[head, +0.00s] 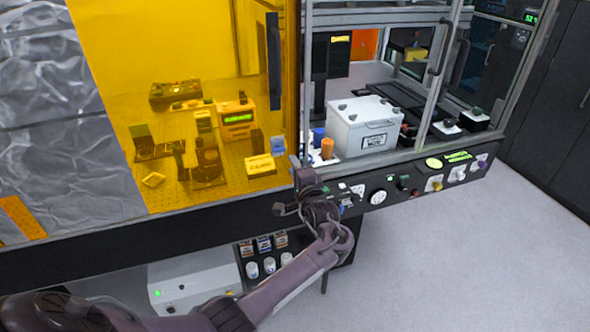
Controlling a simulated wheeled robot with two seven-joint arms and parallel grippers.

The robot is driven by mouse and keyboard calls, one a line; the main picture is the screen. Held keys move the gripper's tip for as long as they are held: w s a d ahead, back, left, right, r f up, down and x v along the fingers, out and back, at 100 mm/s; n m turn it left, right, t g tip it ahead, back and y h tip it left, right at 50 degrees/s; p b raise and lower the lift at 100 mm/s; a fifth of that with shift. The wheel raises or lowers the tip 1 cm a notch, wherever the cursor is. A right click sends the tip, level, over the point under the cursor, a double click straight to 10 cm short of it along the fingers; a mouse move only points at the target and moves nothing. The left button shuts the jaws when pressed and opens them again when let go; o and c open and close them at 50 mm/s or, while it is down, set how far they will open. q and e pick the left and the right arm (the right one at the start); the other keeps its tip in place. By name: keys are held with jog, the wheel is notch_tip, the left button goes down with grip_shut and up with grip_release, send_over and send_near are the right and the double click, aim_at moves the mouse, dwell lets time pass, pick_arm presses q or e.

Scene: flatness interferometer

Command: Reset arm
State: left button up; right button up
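My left arm comes in from the lower left. My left gripper (302,190) is at the front edge of the bench, by the left end of the black control panel (408,192). Its fingers are dark and small against the dark panel, so I cannot tell whether they are open or shut, or whether they touch the panel. No held object shows clearly. My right gripper is not in view.
A yellow see-through panel (180,45) covers optical parts on the left. A white box (364,128) stands inside the framed enclosure. Below the bench are a white unit (195,283) and several knobs. Grey floor (460,270) is clear at lower right.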

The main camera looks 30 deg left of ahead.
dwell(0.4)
pick_arm(q)
jog(key=s+d+f+h+b, duration=0.1)
jog(key=s+f+h, duration=0.15)
jog(key=f, duration=0.85)
jog(key=s+d+f+g+h+b, duration=0.15)
jog(key=s+f, duration=0.25)
jog(key=f, duration=0.7)
jog(key=s+d+f+h+b, duration=0.1)
jog(key=s+f+h, duration=0.25)
jog(key=f, duration=0.75)
jog(key=s+d+f+n+g+h+b, duration=0.1)
jog(key=s+d+f+g+h+b, duration=0.25)
jog(key=s+f, duration=1.4)
jog(key=s+d+f+n+g+h, duration=0.1)
jog(key=s+f, duration=0.3)
jog(key=s, duration=0.5)
jog(key=s+d+f+n+g+h+b, duration=0.1)
jog(key=s+f, duration=0.4)
jog(key=s, duration=0.5)
jog(key=s+d+f+n+g, duration=0.2)
jog(key=s+d+f+g, duration=0.1)
jog(key=s, duration=0.7)
jog(key=shift+d+f+g+h+b, duration=0.3)
jog(key=shift+d+f+h+b, duration=0.1)
jog(key=shift+d+f, duration=0.45)
jog(key=shift+s+a, duration=0.1)
jog(key=shift+s, duration=0.05)
